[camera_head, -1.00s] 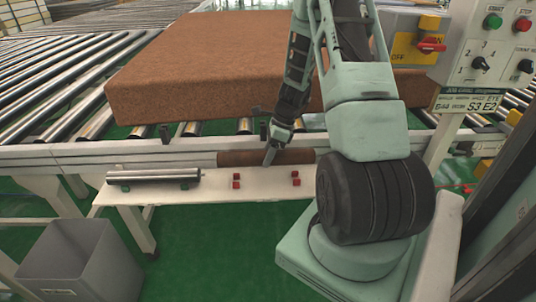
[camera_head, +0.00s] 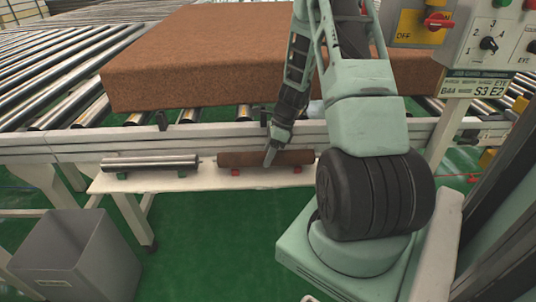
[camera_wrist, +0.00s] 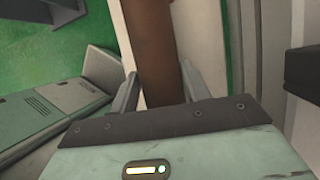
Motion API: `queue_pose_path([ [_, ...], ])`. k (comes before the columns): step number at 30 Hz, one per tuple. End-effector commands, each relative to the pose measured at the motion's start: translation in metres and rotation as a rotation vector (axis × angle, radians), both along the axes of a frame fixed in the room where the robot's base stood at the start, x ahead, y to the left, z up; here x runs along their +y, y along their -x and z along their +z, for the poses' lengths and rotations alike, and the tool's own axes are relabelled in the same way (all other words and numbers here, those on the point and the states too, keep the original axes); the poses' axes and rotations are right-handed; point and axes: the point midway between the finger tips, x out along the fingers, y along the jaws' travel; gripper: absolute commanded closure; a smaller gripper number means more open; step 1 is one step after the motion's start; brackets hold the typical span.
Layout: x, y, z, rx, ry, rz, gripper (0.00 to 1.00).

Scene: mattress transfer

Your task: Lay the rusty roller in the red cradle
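The rusty roller (camera_head: 265,158) is a brown cylinder lying level, left to right in the head view. My gripper (camera_head: 270,160) is shut on it near its middle. In the wrist view the roller (camera_wrist: 152,55) runs between the two fingers (camera_wrist: 160,70). The red cradle (camera_head: 235,171) shows as small red blocks under the roller's two ends, on a white shelf. The roller lines up over these blocks and hides their upper parts. I cannot tell whether it rests on them or hangs just above.
A shiny steel roller (camera_head: 150,162) lies on green blocks (camera_head: 122,175) to the left on the white shelf (camera_head: 200,181). A big brown mattress (camera_head: 220,60) lies on the roller conveyor behind. A grey bin (camera_head: 75,255) stands front left. A control panel (camera_head: 490,40) is at right.

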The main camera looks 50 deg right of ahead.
Motion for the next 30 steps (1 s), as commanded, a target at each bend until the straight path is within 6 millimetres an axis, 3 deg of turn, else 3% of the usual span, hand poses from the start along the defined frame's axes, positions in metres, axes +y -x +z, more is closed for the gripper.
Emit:
queue_pose_path([
  [1, 0.0, 0.0, 0.001, -0.001, 0.001, 0.0, 0.38],
  [2, 0.0, 0.0, 0.001, -0.001, 0.001, 0.0, 0.3],
  [14, -0.003, 0.001, 0.007, -0.001, 0.002, 0.0, 0.3],
  [20, -0.017, 0.006, 0.04, -0.003, 0.005, 0.0, 0.3],
  [30, -0.047, 0.021, 0.112, -0.003, 0.005, 0.0, 0.3],
])
